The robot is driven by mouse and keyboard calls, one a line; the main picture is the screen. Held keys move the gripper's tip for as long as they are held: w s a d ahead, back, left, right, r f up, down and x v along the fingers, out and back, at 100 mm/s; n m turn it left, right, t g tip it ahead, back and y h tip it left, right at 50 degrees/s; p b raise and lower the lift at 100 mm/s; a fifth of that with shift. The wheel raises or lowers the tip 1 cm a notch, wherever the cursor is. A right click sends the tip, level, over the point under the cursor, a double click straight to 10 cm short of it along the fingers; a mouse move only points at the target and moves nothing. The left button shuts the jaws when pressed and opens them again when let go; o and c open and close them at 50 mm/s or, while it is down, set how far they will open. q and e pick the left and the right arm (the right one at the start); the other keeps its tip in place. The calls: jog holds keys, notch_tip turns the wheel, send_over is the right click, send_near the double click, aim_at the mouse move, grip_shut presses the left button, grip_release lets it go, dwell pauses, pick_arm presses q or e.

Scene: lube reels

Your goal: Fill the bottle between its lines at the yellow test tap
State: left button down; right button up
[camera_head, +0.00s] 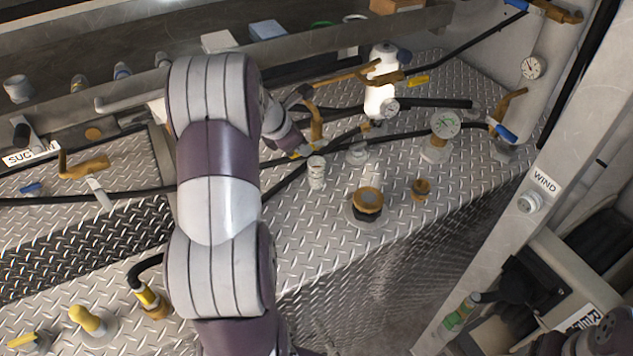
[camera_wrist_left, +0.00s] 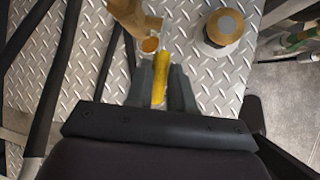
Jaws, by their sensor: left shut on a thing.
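My left arm reaches over the treadplate deck, and its gripper (camera_head: 300,150) is mostly hidden behind its own wrist in the head view. In the left wrist view the gripper (camera_wrist_left: 160,85) is shut on a yellow lever (camera_wrist_left: 161,78). A brass tap body (camera_wrist_left: 135,18) stands just beyond the fingertips; the brass also shows in the head view (camera_head: 316,122). A small pale cylinder with dark marks, possibly the bottle (camera_head: 317,173), stands upright just below the gripper. Its fill level is too small to tell. My right gripper is not clearly seen.
A brass-topped cap (camera_head: 368,200) stands to the right, also in the wrist view (camera_wrist_left: 224,27). A post marked WIND (camera_head: 530,200) stands at right. Yellow-handled fittings (camera_head: 88,320) sit lower left.

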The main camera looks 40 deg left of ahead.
pick_arm(q)
jog(key=shift+s+f, duration=0.1)
jog(key=c, duration=0.9)
grip_release()
jog(key=v, duration=1.2)
jog(key=shift+s+a, duration=0.1)
